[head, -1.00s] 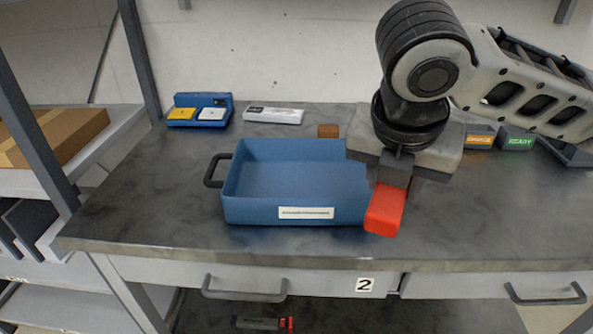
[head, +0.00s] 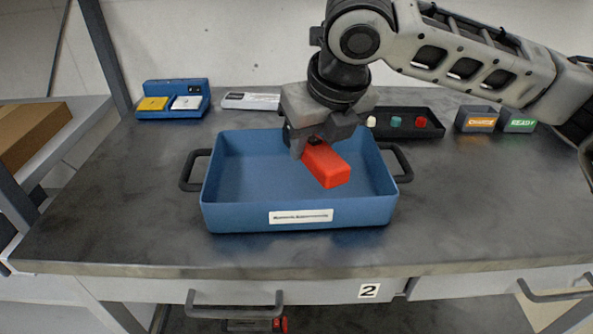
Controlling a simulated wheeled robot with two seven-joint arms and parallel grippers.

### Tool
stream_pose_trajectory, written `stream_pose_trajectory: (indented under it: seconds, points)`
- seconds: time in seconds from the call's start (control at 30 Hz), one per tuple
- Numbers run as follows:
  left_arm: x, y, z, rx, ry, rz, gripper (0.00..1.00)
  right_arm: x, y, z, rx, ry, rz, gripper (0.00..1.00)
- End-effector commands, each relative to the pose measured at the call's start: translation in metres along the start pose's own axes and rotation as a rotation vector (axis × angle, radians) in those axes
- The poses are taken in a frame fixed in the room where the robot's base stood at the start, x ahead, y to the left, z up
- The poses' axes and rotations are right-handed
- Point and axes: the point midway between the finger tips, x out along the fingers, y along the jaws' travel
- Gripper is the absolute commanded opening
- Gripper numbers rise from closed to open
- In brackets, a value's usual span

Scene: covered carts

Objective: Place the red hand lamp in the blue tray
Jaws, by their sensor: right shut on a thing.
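The blue tray (head: 240,215) stands on the grey worktop, with a dark handle at each side and a white label on its front wall. My right gripper (head: 318,148) is over the right half of the tray, pointing down. It is shut on the red hand lamp (head: 328,167), which is tilted toward the front right and lies within the tray's outline. I cannot tell whether the lamp touches the tray floor. The lamp's rear end is hidden by the fingers. My left gripper is not in view.
A blue holder with yellow and white blocks (head: 172,101) stands at the back left, beside a white device (head: 250,101). The worktop (head: 480,210) is clear on the right.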

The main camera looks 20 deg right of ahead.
Motion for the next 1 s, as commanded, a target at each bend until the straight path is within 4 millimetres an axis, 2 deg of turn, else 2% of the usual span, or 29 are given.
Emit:
stream_pose_trajectory:
  seconds: [0.03, 0.1, 0.43, 0.6, 0.97, 1.0]
  points:
    - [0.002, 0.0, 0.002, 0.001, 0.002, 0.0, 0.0, 0.013, 0.003, 0.002, 0.0, 0.002, 0.0, 0.09]
    - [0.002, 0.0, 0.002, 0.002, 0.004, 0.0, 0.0, 0.024, 0.006, 0.005, 0.0, 0.001, 0.0, 0.09]
    - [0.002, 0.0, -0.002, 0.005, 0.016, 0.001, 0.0, 0.05, 0.013, 0.013, 0.0, 0.0, 0.0, 0.09]
    - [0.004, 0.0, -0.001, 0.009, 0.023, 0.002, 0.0, 0.074, 0.013, 0.002, 0.0, 0.0, -0.001, 0.09]
    - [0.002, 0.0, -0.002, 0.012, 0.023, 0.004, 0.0, 0.077, 0.013, 0.001, 0.0, 0.0, 0.001, 0.09]
    - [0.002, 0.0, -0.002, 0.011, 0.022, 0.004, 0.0, 0.079, 0.013, 0.0, 0.0, 0.0, 0.0, 0.39]
